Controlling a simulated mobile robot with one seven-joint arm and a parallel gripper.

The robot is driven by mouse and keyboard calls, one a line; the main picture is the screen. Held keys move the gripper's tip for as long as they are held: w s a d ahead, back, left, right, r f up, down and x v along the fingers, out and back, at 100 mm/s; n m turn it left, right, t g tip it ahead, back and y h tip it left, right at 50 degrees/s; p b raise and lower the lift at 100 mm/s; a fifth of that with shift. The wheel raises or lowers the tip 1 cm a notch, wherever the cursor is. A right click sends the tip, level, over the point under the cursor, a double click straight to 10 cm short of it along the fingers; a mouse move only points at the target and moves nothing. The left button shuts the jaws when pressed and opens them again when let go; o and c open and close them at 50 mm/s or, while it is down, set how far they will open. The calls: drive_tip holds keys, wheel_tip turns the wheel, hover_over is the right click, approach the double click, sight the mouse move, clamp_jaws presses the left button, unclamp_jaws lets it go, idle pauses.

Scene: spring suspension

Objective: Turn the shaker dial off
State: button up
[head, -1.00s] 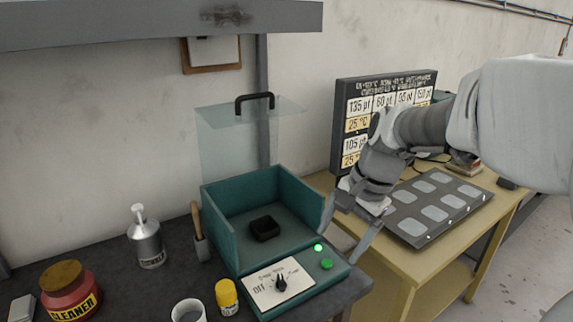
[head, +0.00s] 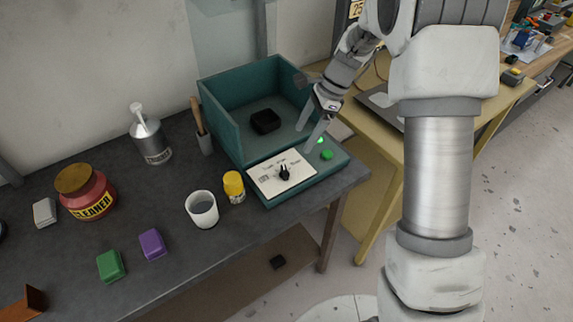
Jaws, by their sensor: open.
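The shaker (head: 222,118) is a teal open-topped box on the dark bench, with a small black tray (head: 265,122) inside. On its front panel is a white plate with a black dial (head: 284,172). The dial's pointer looks turned upward, away from the label at the plate's left, which is too small to read surely. A green light (head: 319,140) glows and a green button (head: 327,155) sits to the right of the dial. My gripper (head: 304,127) is open and empty, above the panel's right rear part, up and right of the dial.
A yellow-capped jar (head: 234,187) stands close left of the panel, with a white cup (head: 202,209) beside it. A red cleaner jar (head: 86,192), a pump bottle (head: 150,138), and green (head: 111,265) and purple (head: 152,244) blocks are farther left. A yellow table (head: 376,138) stands to the right.

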sight(285, 170)
drive_tip(key=x, duration=1.3)
drive_tip(key=shift+w+r, duration=0.1)
drive_tip(key=c, duration=1.4)
